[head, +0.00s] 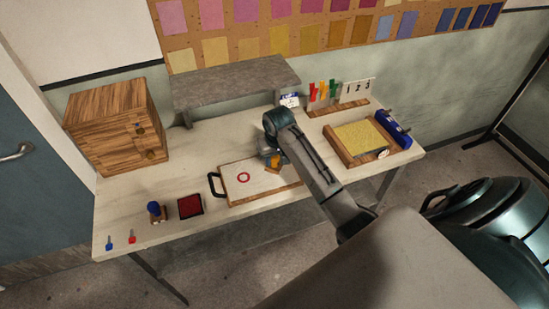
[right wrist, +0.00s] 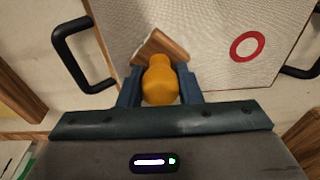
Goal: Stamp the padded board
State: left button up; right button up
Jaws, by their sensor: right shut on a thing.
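The padded board (head: 238,190) lies on the table at the front middle, pale, wood-edged, with a dark handle at its left end. A red ring mark (head: 244,177) is on its face, left of the middle. My right gripper (head: 272,158) is over the back of the board, right of the ring. In the right wrist view it is shut on the orange knob of a stamp (right wrist: 160,80) with a wooden block, which appears tilted. I cannot tell whether the block touches the board (right wrist: 205,35). My left gripper is out of view.
A red ink pad (head: 190,206) and a blue-knobbed stamp (head: 154,211) stand left of the board. A wooden drawer chest (head: 112,125) and grey shelf (head: 235,82) stand behind. A yellow padded tray (head: 362,138) is on the right. The table is bare between chest and board.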

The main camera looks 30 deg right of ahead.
jog(key=shift+r, duration=3.45)
